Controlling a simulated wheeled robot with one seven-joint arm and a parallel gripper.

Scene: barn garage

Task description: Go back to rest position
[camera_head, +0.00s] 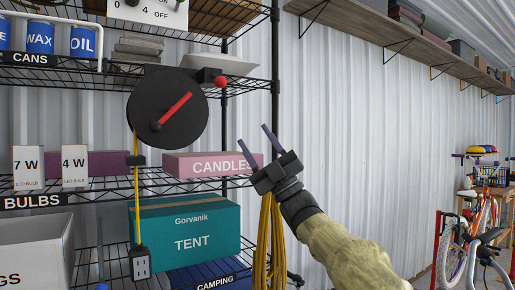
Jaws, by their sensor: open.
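My gripper (257,146) is in the middle of the head view, at the end of my arm, which reaches in from the lower right. Its two thin fingers point up and to the left and stand apart, with nothing between them. In the picture the fingers lie over the right end of the pink CANDLES box (200,165) and the shelf's right post. I cannot tell how far the gripper is from the shelf.
A black wire shelf (190,186) fills the left. A black cord reel (167,107) hangs there above a teal TENT box (185,228). Yellow cord (264,240) hangs below my gripper. A wall shelf (420,47) is at upper right, a bicycle (468,240) at right. Bare wall lies between.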

